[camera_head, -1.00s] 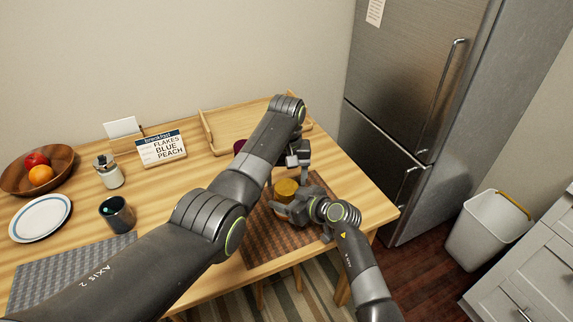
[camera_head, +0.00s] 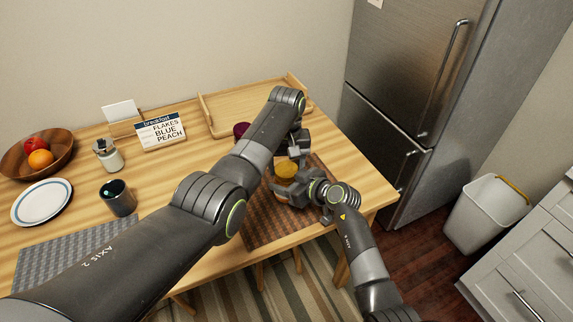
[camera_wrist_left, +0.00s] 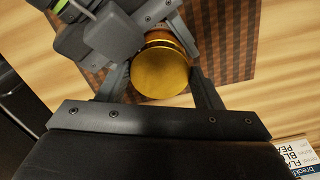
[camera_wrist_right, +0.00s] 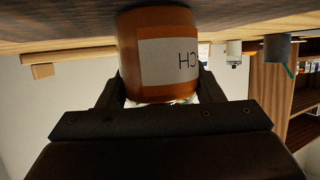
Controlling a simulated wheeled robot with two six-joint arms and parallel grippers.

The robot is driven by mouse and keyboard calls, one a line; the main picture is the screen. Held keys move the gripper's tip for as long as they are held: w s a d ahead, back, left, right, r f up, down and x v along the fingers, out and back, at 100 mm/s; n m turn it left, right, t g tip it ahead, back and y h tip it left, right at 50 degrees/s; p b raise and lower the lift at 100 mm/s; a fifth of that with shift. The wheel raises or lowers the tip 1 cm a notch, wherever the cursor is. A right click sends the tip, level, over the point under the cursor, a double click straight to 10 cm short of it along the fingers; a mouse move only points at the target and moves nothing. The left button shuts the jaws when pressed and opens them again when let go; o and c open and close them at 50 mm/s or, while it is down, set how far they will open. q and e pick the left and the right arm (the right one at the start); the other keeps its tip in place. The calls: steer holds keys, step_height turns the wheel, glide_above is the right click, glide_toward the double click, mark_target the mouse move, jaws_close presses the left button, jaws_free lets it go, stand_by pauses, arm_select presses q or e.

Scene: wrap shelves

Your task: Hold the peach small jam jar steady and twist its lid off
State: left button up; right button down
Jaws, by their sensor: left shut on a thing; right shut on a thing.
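The peach small jam jar (camera_wrist_right: 158,18) is an orange jar with a pale label; the letters "CH" show upside down in the right wrist view. It stands upright on the brown checked mat. Its gold lid (camera_head: 287,167) fills the space between my left fingers in the left wrist view (camera_wrist_left: 160,72). My left gripper (camera_wrist_left: 165,80) is shut on the lid from above. My right gripper (camera_wrist_right: 160,92) is shut on the jar body from the side. The arms hide part of the jar in the head view, and the lid's seam is not clear.
The brown checked mat (camera_head: 262,232) lies near the table's right edge. A wooden tray (camera_head: 220,120) and a dark red jar (camera_head: 240,129) stand behind.

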mark_target(286, 169)
arm_select(q)
steer(key=shift+n, duration=1.1)
steer(key=shift+r, duration=0.1)
steer(key=shift+r, duration=1)
steer(key=shift+r, duration=2.05)
arm_select(e)
steer(key=shift+c, duration=1.5)
jaws_free()
